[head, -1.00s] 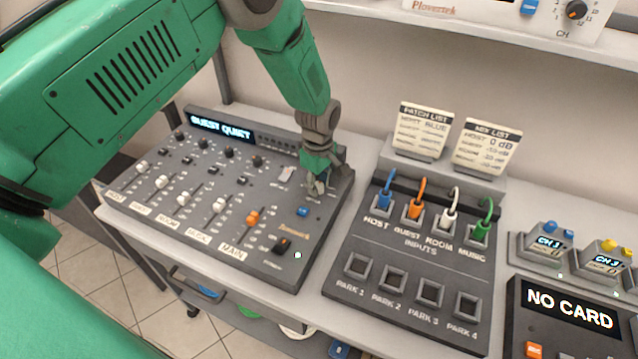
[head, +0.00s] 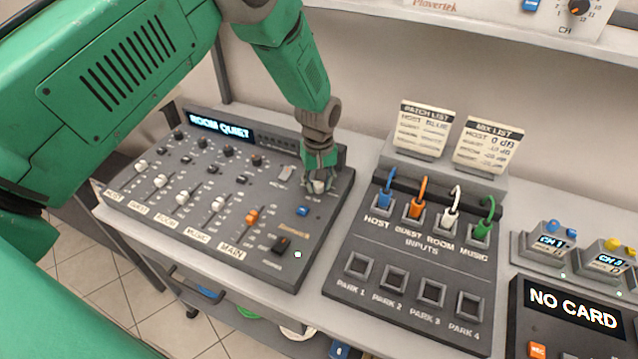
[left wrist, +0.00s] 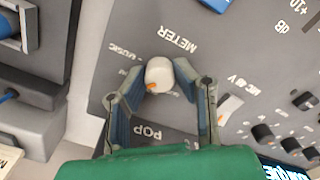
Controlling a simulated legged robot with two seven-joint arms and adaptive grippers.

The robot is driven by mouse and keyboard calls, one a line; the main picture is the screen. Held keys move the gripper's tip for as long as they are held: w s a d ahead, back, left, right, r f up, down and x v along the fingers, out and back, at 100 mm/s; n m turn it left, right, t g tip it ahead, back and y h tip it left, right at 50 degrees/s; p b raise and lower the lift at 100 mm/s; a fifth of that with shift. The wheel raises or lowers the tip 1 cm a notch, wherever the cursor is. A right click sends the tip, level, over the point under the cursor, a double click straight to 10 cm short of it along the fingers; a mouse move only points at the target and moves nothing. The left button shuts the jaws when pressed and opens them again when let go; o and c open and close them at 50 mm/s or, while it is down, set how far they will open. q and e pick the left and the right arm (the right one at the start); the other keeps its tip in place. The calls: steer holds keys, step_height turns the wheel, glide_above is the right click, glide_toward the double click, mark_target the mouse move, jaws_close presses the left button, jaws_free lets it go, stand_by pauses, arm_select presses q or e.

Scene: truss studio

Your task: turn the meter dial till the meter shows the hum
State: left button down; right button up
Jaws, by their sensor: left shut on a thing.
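The mixing desk (head: 190,232) stands on the left of the table, and its screen (head: 219,125) reads "ROOM QUIET". My left gripper (head: 318,184) points down at the desk's upper right, shut on the meter dial (head: 319,187). In the left wrist view the dial (left wrist: 159,75) is a pale round knob with an orange mark, between the two fingers of my left gripper (left wrist: 159,82). The word "METER" is printed beside it, with "MUSIC" to one side. The fingers hide most of the other labels. My right gripper is not in view.
A patch panel (head: 402,280) with blue, orange, white and green plugs stands right of the desk. Two list cards (head: 421,131) stand behind it. A recorder (head: 572,309) reading "NO CARD" is at far right. A shelf (head: 480,30) runs above.

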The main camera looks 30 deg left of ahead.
arm_select(q)
steer(key=shift+w+r+m, duration=0.1)
steer(key=shift+w+m, duration=0.05)
steer(key=shift+m, duration=0.45)
steer(key=c, duration=1.4)
jaws_free()
steer(key=shift+c, duration=0.2)
steer(key=shift+o, duration=0.7)
step_height(320, 180, up, 12)
